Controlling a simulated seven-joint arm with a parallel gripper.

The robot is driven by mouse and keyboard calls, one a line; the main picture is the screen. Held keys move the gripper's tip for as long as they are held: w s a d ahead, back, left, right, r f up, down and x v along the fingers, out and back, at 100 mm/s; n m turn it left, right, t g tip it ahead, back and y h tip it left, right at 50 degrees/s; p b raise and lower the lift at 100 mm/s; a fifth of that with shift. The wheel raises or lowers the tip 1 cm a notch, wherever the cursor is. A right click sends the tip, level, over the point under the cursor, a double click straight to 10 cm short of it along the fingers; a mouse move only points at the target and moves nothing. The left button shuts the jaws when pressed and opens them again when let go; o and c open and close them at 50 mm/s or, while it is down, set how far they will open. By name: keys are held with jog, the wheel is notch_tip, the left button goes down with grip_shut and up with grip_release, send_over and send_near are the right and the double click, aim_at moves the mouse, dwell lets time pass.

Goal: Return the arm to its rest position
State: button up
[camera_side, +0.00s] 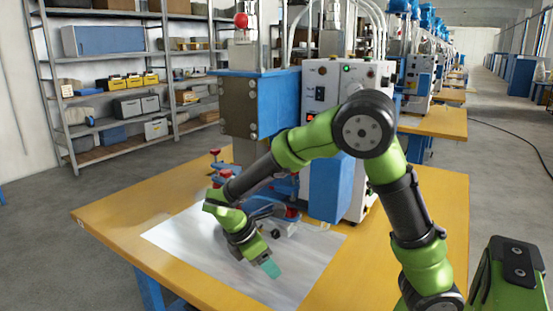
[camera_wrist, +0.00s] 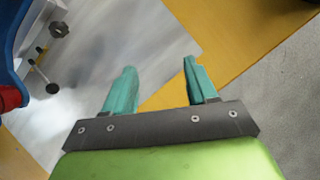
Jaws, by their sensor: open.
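My gripper (camera_side: 271,268) hangs low over the front part of the metal sheet on the table, on the end of my green and black arm. In the wrist view its two teal fingers (camera_wrist: 161,85) stand apart with nothing between them. The gap between the fingers looks onto the edge of the metal sheet and the yellow table top. In the side view the fingers overlap each other, so the gap does not show there.
A blue and grey welding machine (camera_side: 262,105) stands behind my gripper on the yellow table (camera_side: 110,215). The metal sheet (camera_side: 185,240) lies bare in front of it. In the wrist view, a knob (camera_wrist: 59,30) and a red part (camera_wrist: 10,97) are at left. Shelves (camera_side: 110,22) stand farther back.

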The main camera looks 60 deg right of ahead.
jog(key=s+a+r+m+t+y, duration=0.2)
jog(key=s+r+m+t+y, duration=0.1)
jog(key=r+m, duration=0.4)
jog(key=s+a+r+m+t+y, duration=0.2)
jog(key=s+r+m+t+y, duration=0.2)
jog(key=s+r+m+t, duration=0.2)
jog(key=s+r+m, duration=0.1)
jog(key=m, duration=0.1)
jog(key=shift+a+m+t, duration=0.3)
jog(key=shift+m, duration=0.1)
jog(key=shift+r, duration=0.1)
